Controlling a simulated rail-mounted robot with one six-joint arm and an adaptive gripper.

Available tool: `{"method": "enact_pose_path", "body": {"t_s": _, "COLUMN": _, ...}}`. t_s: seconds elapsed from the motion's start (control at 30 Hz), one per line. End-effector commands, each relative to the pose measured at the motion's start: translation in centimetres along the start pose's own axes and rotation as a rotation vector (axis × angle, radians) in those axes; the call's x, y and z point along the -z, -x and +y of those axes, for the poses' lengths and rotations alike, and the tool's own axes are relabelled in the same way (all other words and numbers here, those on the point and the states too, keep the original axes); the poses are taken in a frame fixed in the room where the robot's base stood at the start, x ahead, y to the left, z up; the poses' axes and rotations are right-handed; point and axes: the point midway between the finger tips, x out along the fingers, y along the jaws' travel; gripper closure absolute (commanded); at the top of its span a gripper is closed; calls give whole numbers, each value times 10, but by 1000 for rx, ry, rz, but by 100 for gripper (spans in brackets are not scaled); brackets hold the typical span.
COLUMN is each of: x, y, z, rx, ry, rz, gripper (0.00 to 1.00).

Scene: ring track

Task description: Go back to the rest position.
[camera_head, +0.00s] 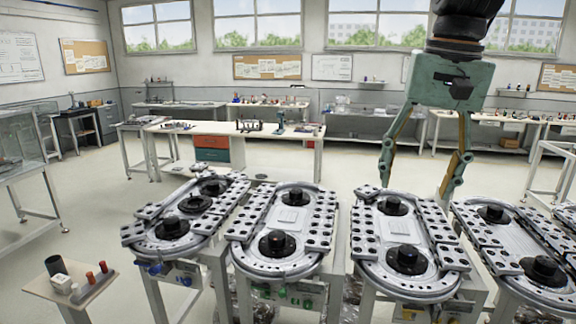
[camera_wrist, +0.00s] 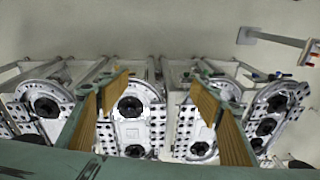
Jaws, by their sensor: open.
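My gripper (camera_head: 424,180) hangs at the upper right in the head view, with its green body and its two fingers spread wide apart. It is open and nothing is between its fingers. Ring tracks stand in a row: one at the left (camera_head: 190,247), a second (camera_head: 290,268), a third (camera_head: 405,292) and a fourth (camera_head: 512,243), each with black round hubs.
A small side table (camera_head: 46,293) at the lower left holds a black cup (camera_head: 55,265), a white object and red-topped pieces. A long workbench (camera_head: 235,129) with red and green drawers stands behind the tracks. The floor (camera_head: 90,200) at the left is clear.

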Motion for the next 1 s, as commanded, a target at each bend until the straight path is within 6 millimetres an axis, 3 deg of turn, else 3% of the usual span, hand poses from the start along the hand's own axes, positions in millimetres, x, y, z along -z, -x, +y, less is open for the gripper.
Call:
{"method": "enact_pose_path", "body": {"t_s": 0.5, "x": -96, "y": -3, "z": 10, "rx": -2, "ry": 101, "rz": 64, "gripper": 42}}
{"method": "enact_pose_path", "body": {"t_s": 1.0, "x": -185, "y": -23, "z": 28, "rx": -6, "ry": 201, "rz": 124, "gripper": 42}}
